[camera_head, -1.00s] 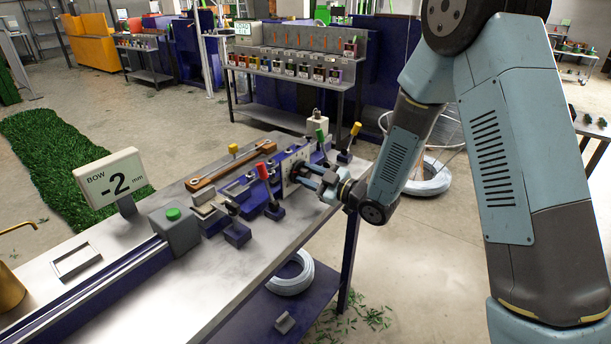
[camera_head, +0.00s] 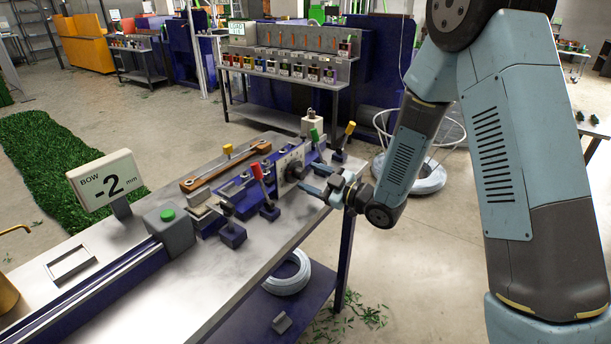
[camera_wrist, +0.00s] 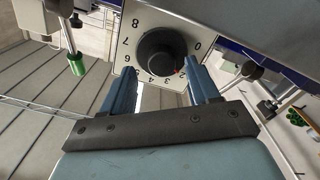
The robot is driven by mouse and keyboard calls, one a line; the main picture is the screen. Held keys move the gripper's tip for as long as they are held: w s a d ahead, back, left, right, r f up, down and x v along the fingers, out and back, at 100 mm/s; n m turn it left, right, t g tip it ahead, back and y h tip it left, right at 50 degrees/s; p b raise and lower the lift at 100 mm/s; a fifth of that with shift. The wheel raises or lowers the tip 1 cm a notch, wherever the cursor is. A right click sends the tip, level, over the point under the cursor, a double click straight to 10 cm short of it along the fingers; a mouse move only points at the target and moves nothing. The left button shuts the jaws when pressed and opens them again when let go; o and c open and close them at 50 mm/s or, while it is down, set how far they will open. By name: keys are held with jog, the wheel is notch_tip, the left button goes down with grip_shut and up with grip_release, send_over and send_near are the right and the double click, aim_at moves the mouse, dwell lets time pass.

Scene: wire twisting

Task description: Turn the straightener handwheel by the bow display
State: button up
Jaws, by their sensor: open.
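The bow display (camera_head: 107,181) stands at the left of the bench and reads -2 mm. The straightener handwheel (camera_head: 294,172) is a dark round knob on a plate at the near end of the blue straightener. In the wrist view the handwheel (camera_wrist: 161,52) sits in front of a white numbered dial plate (camera_wrist: 128,47), with a small red mark at its lower right. My gripper (camera_head: 312,179) is open and faces the handwheel. In the wrist view my gripper's fingers (camera_wrist: 163,82) flank the lower side of the knob, with space between; contact is not visible.
A grey box with a green button (camera_head: 168,214) is on the bench (camera_head: 110,290). A wire coil (camera_head: 288,275) lies on the lower shelf.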

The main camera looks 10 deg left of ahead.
jog(key=v, duration=1.1)
jog(key=shift+w, duration=0.15)
jog(key=w+a+m, duration=0.1)
jog(key=a+m, duration=0.1)
jog(key=a, duration=0.2)
jog(key=w+a+m, duration=0.2)
jog(key=a+m, duration=0.1)
jog(key=a, duration=0.1)
jog(key=w+a+m, duration=0.2)
jog(key=a, duration=0.2)
jog(key=shift+m+g, duration=0.4)
dwell(0.3)
jog(key=c, duration=1)
